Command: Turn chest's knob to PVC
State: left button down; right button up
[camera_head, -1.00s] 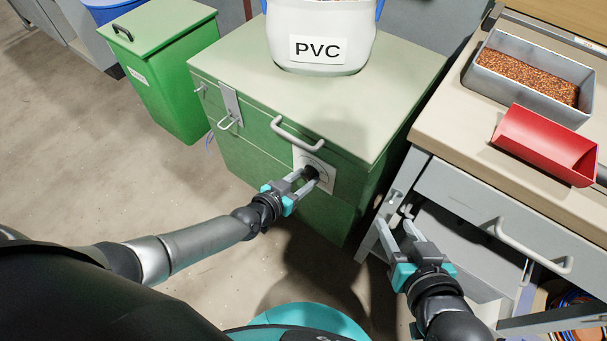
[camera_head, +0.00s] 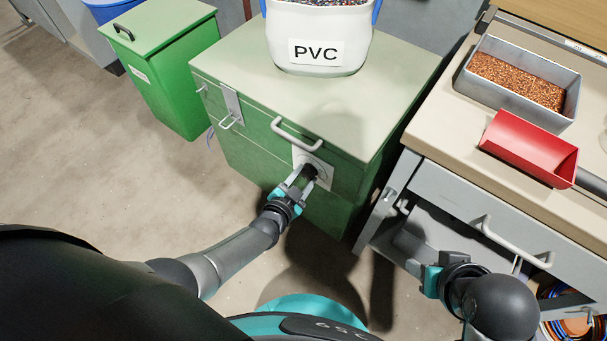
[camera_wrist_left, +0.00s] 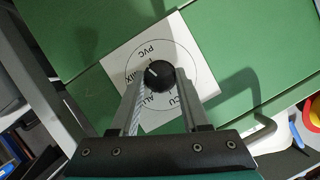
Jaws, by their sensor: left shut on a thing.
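The green chest (camera_head: 240,150) has a black round knob (camera_wrist_left: 160,76) on a white dial plate (camera_wrist_left: 118,50) on its front. In the left wrist view the plate's lettering reads PVC, MIX, ALU and CU around the knob. The knob's white mark points to the upper left, toward the PVC and MIX side; I cannot tell which it lines up with. My left gripper (camera_head: 304,176) is shut on the knob, one finger on each side. My right gripper (camera_head: 408,245) hangs in front of the grey drawer unit, away from the chest; its finger gap is unclear.
A white PVC bag (camera_head: 318,25) stands on the chest lid. A lid handle (camera_head: 297,135) sits just above the dial. At the right, a workbench (camera_head: 440,125) holds a grey tray (camera_head: 515,112) of granules and a red scoop (camera_head: 530,148). A green bin (camera_head: 165,85) stands behind left.

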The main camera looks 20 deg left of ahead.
pick_arm(q)
jog(key=shift+s+d+f+m+y, duration=0.15)
jog(key=shift+m+y, duration=0.15)
jog(key=shift+m, duration=0.3)
jog(key=shift+m+t+y, duration=0.3)
jog(key=shift+m+t, duration=0.1)
jog(key=shift+m+b, duration=0.35)
jog(key=shift+m, duration=0.15)
pick_arm(e)
jog(key=shift+w+a+t, duration=0.4)
jog(key=shift+a, duration=0.05)
pick_arm(q)
jog(key=shift+c, duration=1.9)
grip_release()
